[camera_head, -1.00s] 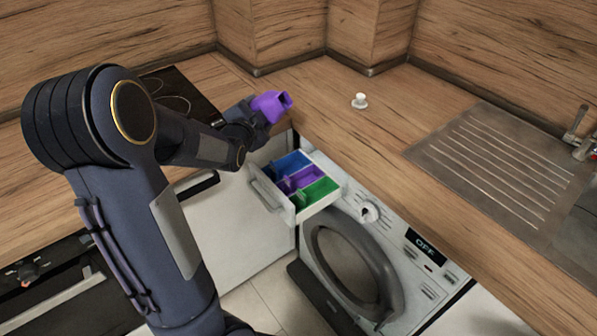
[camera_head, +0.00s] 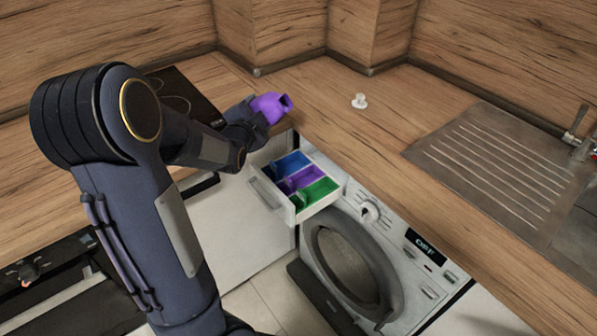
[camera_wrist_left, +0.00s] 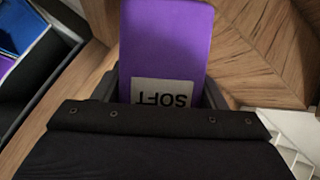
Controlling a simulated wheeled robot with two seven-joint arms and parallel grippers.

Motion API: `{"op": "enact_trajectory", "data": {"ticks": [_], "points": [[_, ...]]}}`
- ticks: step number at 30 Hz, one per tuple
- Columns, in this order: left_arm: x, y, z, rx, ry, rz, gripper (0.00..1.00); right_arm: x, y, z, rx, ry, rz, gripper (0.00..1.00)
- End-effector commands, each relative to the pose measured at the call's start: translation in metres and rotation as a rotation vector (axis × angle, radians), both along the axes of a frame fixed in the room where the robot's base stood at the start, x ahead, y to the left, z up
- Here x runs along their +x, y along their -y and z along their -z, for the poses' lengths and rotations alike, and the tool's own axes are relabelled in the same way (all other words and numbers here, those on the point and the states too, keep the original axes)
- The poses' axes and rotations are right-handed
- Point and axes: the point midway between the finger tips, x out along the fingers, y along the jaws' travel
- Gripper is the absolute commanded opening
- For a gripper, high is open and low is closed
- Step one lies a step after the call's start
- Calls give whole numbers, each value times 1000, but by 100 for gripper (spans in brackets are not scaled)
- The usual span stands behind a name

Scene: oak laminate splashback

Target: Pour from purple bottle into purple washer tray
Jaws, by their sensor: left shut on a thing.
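The purple bottle (camera_head: 268,107) is in my left gripper (camera_head: 250,116), which is shut on it above the counter's front edge. The bottle is tilted, its open mouth pointing to the right in the head view. In the left wrist view the bottle (camera_wrist_left: 165,45) carries a pale label reading "SOFT", seen upside down. The purple washer tray (camera_head: 300,179) is the middle compartment of the pulled-out drawer, between a blue compartment (camera_head: 290,163) and a green one (camera_head: 318,193). The bottle is above and to the left of the trays. No liquid is seen coming out. My right gripper is not in view.
The washer (camera_head: 365,265) has its door shut and its display reads "OFF". A small white cap (camera_head: 359,101) lies on the wooden counter (camera_head: 330,85). A hob (camera_head: 185,95) is at the left, a sink drainer (camera_head: 490,165) at the right.

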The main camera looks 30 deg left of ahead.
Motion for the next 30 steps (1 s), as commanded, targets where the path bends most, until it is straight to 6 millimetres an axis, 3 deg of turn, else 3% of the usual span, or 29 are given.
{"op": "enact_trajectory", "data": {"ticks": [30], "points": [[0, -2, -1, 62, 2, 0, 23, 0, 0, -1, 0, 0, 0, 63]]}}
